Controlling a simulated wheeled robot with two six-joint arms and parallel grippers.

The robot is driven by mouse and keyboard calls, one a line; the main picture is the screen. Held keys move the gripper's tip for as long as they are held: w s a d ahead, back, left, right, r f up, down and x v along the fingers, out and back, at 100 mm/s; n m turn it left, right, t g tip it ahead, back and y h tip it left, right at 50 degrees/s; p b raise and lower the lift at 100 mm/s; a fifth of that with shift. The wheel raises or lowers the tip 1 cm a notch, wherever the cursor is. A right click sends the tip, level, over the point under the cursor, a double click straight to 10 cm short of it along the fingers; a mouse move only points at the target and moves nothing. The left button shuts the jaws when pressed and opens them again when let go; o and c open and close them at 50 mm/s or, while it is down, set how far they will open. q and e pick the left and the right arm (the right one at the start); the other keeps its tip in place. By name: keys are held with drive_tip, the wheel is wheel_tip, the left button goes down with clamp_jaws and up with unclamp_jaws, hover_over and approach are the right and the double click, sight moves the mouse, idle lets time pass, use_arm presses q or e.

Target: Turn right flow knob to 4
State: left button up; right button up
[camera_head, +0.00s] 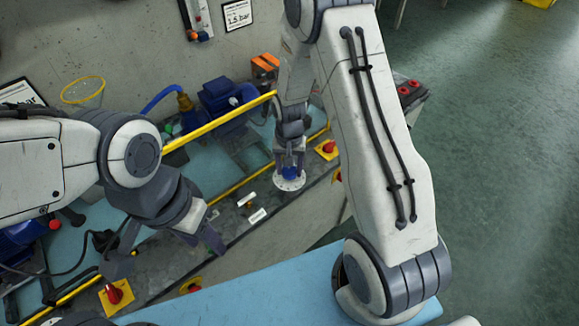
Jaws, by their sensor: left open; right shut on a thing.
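The right flow knob (290,172) is blue and sits on a round pale dial plate (289,184) on the grey panel. The dial's numbers are too small to read. My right gripper (289,166) reaches down from above and is shut on the blue knob, hiding most of it. My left gripper (170,253) is open and empty, low over the left part of the panel, apart from the knob.
A yellow rail (222,119) runs behind the panel. Red buttons on yellow plates sit at the right (327,149) and left (116,293). Small white labels (257,216) lie between the arms. A blue pump (222,95) stands behind. A light blue surface (268,293) is in front.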

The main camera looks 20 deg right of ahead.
sight(290, 170)
drive_tip(key=n, duration=0.3)
drive_tip(key=shift+w, duration=0.1)
drive_tip(key=shift+n, duration=0.5)
drive_tip(key=o, duration=1.4)
drive_tip(key=shift+c, duration=0.2)
wheel_tip(290, 170, up, 11)
drive_tip(key=shift+f, duration=0.2)
